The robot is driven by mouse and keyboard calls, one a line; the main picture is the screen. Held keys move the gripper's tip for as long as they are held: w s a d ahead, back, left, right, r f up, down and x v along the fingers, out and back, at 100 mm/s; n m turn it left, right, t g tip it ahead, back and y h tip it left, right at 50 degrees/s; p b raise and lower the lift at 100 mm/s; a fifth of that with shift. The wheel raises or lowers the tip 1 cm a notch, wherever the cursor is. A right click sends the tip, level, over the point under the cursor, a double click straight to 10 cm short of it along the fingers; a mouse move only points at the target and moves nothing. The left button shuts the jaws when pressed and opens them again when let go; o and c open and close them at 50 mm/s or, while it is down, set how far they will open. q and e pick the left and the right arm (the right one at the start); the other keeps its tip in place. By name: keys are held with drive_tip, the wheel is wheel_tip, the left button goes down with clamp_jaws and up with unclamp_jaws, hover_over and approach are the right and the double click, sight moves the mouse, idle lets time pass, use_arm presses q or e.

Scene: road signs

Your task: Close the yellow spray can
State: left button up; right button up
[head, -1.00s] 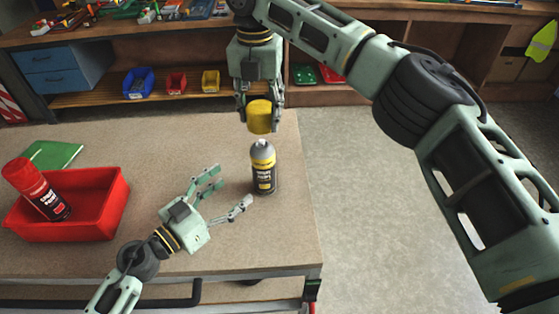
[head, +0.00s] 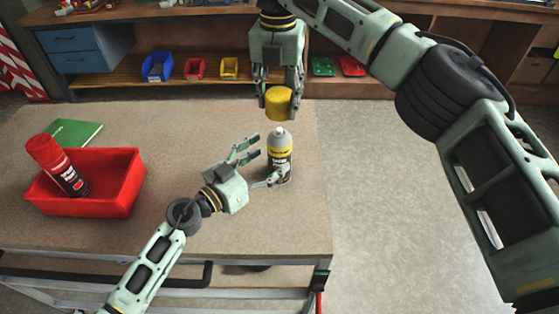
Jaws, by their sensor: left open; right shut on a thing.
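The yellow spray can (head: 281,158) stands upright and uncapped on the table, with a grey top and a black and yellow label. Its yellow cap (head: 279,104) is held by my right gripper (head: 279,100), just above the can's top and apart from it. My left gripper (head: 261,165) is open low at the can's left side. One of its fingers reaches in front of the can's lower part, and the other is to the left of the can. I cannot tell whether the fingers touch it.
A red bin (head: 115,181) on the table's left holds a red-capped spray can (head: 56,166). A green book (head: 75,133) lies behind it. The table's right edge (head: 325,190) is close to the can. Small coloured bins (head: 194,69) sit on a shelf behind.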

sight(280, 150)
use_arm(q)
drive_tip(key=shift+x, duration=2.25)
drive_tip(key=shift+s, duration=0.1)
drive_tip(key=c, duration=1.8)
use_arm(e)
drive_tip(key=shift+f, duration=2.45)
